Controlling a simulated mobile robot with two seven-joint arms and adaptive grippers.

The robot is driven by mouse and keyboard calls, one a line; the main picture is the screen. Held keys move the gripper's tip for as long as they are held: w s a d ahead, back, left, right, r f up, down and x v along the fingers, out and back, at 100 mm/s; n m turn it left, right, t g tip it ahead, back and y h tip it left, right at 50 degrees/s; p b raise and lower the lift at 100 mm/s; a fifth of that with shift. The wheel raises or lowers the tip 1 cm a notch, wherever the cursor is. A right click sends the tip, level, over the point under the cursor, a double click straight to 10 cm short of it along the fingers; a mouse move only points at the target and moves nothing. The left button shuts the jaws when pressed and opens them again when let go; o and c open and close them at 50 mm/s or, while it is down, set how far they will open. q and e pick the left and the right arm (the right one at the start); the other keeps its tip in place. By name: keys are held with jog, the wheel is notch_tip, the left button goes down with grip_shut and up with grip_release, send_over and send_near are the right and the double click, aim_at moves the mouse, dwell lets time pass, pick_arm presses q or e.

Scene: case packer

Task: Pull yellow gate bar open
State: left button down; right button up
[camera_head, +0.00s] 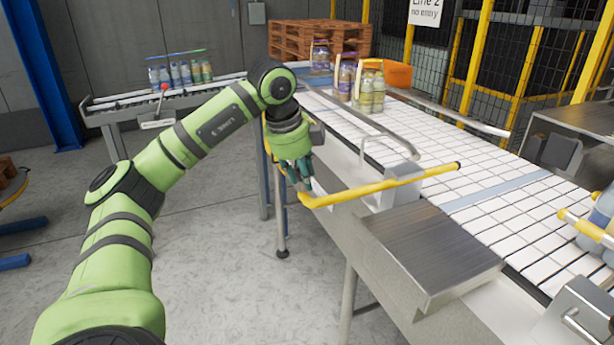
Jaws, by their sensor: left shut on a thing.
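The yellow gate bar (385,184) reaches from my left gripper, past a grey hinge block (391,188), out over the near part of the white conveyor (470,180). Its far end has a dark cap. My left gripper (303,188) is shut on the bar's near end, in front of the conveyor's side. The fingers partly hide the bar there. My right gripper is not in view.
Bottle packs (370,88) stand on the conveyor at the back. More bottles (597,222) are at the right edge. A flat metal plate (430,250) juts out near the bar. A side conveyor (160,100) holds bottles at the back left. Open floor (215,250) lies below my arm.

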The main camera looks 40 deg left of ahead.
pick_arm(q)
jog(key=shift+f, duration=0.15)
jog(key=c, duration=0.9)
grip_release()
jog(key=v, duration=1.2)
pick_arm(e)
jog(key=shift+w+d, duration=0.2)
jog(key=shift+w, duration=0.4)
